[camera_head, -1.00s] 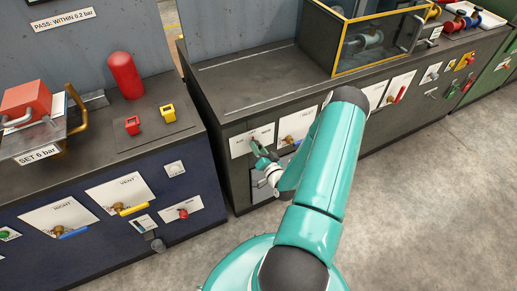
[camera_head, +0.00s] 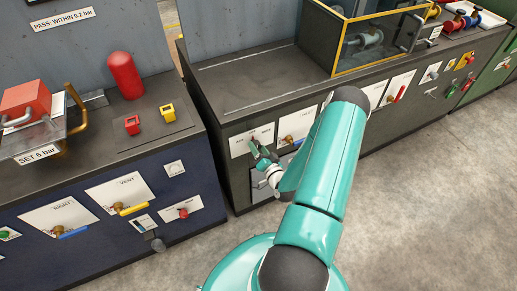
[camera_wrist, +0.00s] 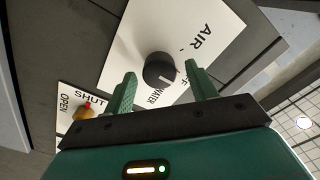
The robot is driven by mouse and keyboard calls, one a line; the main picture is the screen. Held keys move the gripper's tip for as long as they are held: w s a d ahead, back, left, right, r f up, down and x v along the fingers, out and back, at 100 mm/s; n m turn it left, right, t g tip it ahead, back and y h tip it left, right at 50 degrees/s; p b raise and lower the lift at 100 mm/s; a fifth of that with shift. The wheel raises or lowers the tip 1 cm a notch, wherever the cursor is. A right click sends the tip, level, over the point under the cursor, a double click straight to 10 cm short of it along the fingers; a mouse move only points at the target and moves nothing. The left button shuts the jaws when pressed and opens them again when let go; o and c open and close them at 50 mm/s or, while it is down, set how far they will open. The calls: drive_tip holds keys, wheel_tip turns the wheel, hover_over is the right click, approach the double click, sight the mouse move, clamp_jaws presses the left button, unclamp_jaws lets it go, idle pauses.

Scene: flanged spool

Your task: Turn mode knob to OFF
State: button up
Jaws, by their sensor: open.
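The mode knob (camera_wrist: 159,70) is a round black knob with a pale line on its face, on a white plate (camera_wrist: 135,37) lettered AIR and WATER. A third label is partly covered by a finger. The pale line points toward the lower edge, roughly the WATER side; its exact setting is hard to read. My gripper (camera_wrist: 160,74) is open, its two green fingers on either side of the knob. I cannot tell whether they touch it. In the head view my gripper (camera_head: 257,149) is at the plate (camera_head: 240,143) on the dark cabinet's front, and hides the knob.
In the wrist view, an OPEN/SHUT plate (camera_wrist: 68,98) with a yellow and red handle (camera_wrist: 83,112) is close by the left finger. In the head view, a brass valve (camera_head: 288,139) sits right of the knob plate. Grey floor (camera_head: 430,190) in front is clear.

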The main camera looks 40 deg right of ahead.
drive_tip(key=v, duration=1.3)
drive_tip(key=shift+s, duration=0.15)
drive_tip(key=shift+r, duration=0.1)
drive_tip(key=n+g+y, duration=0.2)
drive_tip(key=n+y, duration=0.1)
drive_tip(key=n, duration=0.1)
approach(259, 143)
drive_tip(key=w+a, duration=0.1)
drive_tip(key=a, duration=0.1)
drive_tip(key=w+r+n+g, duration=0.3)
drive_tip(key=w+r, duration=0.1)
drive_tip(key=w, duration=0.1)
drive_tip(key=w+a+r+n+g+h, duration=0.1)
drive_tip(key=w+a+r+g, duration=0.1)
drive_tip(key=r, duration=0.5)
drive_tip(key=w+a+r+n+g, duration=0.1)
drive_tip(key=w+a+r+n, duration=0.15)
drive_tip(key=r, duration=0.45)
drive_tip(key=s+a+r+g, duration=0.2)
drive_tip(key=s+a+r, duration=0.3)
drive_tip(key=a+r, duration=0.8)
drive_tip(key=s+a+r+n+g+y, duration=0.1)
drive_tip(key=s+a+r+y, duration=0.2)
drive_tip(key=s+a+r, duration=0.3)
drive_tip(key=s+a, duration=0.5)
drive_tip(key=s, duration=0.1)
drive_tip(key=shift+s+a+n+g, duration=0.3)
drive_tip(key=shift+s+n+g, duration=0.05)
drive_tip(key=shift+g, duration=0.05)
